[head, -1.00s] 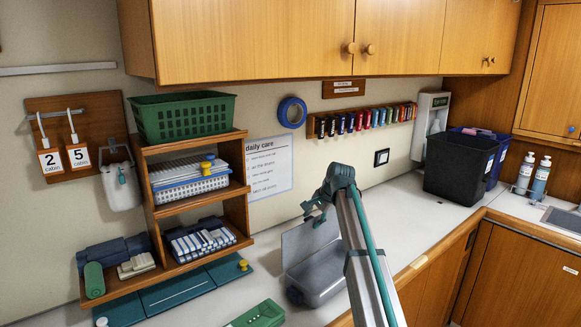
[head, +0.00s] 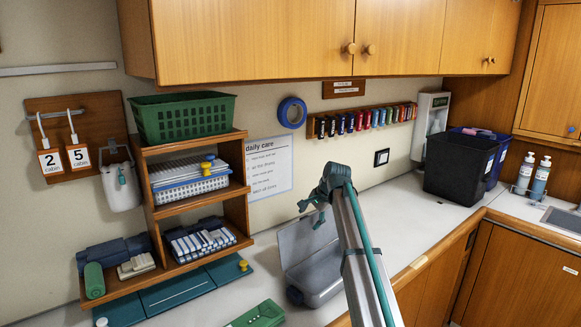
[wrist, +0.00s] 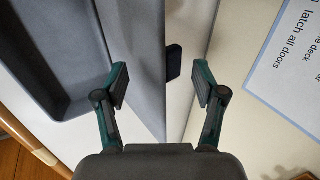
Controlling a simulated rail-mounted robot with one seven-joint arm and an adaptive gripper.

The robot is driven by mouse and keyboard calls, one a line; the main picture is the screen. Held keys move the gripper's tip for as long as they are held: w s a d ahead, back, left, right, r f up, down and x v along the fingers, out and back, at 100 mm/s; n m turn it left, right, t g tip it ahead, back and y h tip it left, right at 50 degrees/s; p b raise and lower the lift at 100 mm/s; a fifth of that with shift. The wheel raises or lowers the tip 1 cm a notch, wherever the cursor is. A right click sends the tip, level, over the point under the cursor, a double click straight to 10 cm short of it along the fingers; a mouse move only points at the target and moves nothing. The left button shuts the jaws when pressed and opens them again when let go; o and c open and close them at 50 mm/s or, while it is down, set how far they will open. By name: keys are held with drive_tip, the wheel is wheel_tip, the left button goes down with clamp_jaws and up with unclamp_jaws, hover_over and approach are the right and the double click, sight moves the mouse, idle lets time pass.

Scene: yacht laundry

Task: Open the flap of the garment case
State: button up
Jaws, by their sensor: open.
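The garment case is most likely the grey box (head: 318,276) on the counter in the head view. Its flap, a grey panel (head: 297,243), stands raised at the wall side, leaning back. My gripper (head: 311,212) is at the flap's upper edge. In the wrist view my gripper (wrist: 161,88) is open, its fingers on either side of the flap (wrist: 146,55), seen nearly edge-on. A dark tab (wrist: 173,62) sits at the flap's edge between the fingers. The case's hollow inside (wrist: 60,45) lies to the left. I cannot tell whether a finger touches the flap.
A wooden shelf (head: 192,187) with baskets and folded cloths stands left. A black bin (head: 455,170) stands right. The counter (head: 405,217) between case and bin is clear.

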drive_tip(key=shift+r+p, duration=1.4)
drive_tip(key=shift+r, duration=1.35)
